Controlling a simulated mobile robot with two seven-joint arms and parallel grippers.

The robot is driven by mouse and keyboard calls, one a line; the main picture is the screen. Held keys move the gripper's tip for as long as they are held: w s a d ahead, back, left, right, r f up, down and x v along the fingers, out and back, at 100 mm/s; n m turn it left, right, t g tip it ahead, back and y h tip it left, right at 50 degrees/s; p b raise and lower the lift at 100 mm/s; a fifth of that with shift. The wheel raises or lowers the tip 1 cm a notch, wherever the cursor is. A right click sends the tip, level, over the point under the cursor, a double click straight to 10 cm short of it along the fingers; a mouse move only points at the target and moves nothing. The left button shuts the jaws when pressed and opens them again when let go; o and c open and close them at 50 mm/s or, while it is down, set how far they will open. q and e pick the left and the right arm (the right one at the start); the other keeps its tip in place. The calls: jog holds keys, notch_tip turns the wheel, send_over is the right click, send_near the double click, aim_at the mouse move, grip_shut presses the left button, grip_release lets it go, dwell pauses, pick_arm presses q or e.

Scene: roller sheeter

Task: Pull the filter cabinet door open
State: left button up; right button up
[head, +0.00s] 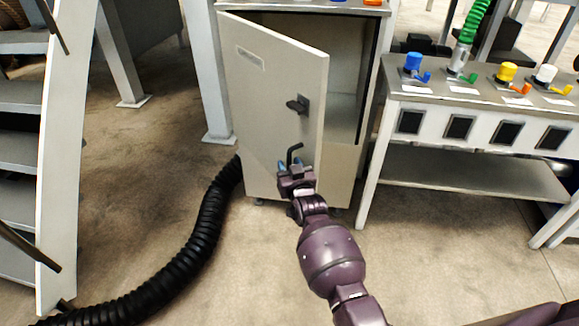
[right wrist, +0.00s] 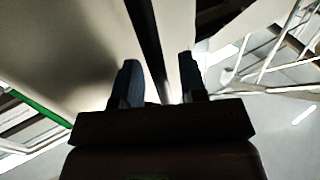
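The filter cabinet door (head: 265,110) is pale grey and stands partly open, swung out from its left side. Its black handle (head: 298,104) is near the free right edge. My right gripper (head: 291,166) is in front of the lower door near that edge, below the handle. A black hooked piece (head: 294,152) shows just above its blue fingertips; I cannot tell what it belongs to. In the right wrist view the two fingers (right wrist: 158,85) are apart, with a dark strip (right wrist: 143,30) visible between them. Contact with the door is unclear. My left gripper is not in view.
The cabinet interior (head: 345,80) shows right of the door. A bench (head: 470,170) with colored valves stands to the right. A black corrugated hose (head: 200,230) lies on the floor left of the door, and a white-sided staircase (head: 65,150) is farther left.

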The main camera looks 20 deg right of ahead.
jog(key=s+a+p, duration=0.1)
jog(key=s+p, duration=0.1)
jog(key=s, duration=0.8)
jog(key=shift+s+a+p, duration=0.25)
jog(key=shift+s+p, duration=0.1)
